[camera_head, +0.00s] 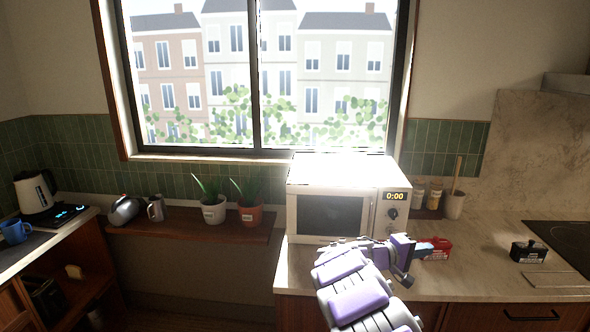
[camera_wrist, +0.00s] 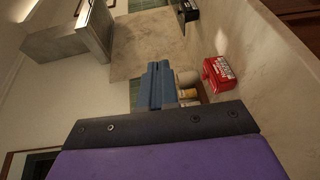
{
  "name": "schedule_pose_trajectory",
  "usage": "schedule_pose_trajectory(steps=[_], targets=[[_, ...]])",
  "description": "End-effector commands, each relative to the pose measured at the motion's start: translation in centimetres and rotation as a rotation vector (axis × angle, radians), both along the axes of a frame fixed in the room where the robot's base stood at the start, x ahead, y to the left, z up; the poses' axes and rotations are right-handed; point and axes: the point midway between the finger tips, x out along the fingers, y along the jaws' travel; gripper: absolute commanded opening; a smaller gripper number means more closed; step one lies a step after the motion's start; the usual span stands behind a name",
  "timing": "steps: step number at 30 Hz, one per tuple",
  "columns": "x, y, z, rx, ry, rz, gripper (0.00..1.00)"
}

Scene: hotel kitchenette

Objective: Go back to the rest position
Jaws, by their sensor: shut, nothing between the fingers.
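My gripper (camera_wrist: 161,68) shows in the wrist view as two blue-grey fingers pressed together, with nothing between them. In the head view my purple and white arm reaches up from the bottom over the counter. Its wrist end (camera_head: 402,252) is in front of the microwave's lower right corner and left of a red box (camera_head: 438,248). The fingers are mostly hidden behind the wrist in the head view. The red box also shows in the wrist view (camera_wrist: 219,76), to the right of the fingers and apart from them.
The white microwave (camera_head: 305,172) stands shut on the counter (camera_head: 470,275). Behind the red box are jars (camera_head: 434,194) and a utensil pot (camera_head: 454,205). A black box (camera_head: 529,251) sits near the hob (camera_head: 570,240). Potted plants (camera_head: 213,212) and a kettle (camera_head: 36,192) are left.

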Motion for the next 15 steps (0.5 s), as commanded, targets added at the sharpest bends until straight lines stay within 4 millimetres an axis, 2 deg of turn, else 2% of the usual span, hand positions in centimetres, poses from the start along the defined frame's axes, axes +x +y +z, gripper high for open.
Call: schedule_pose_trajectory(steps=[1, 7, 11, 15], targets=[[-2.0, -0.8, 1.4, 0.022, -0.001, -0.043, 0.00], [-10.5, -2.5, 3.6, 0.156, 0.023, -0.205, 0.00], [-16.1, -2.5, 4.1, 0.269, 0.037, -0.294, 0.00], [-21.9, -1.5, 3.8, 0.409, 0.051, -0.370, 0.00]])
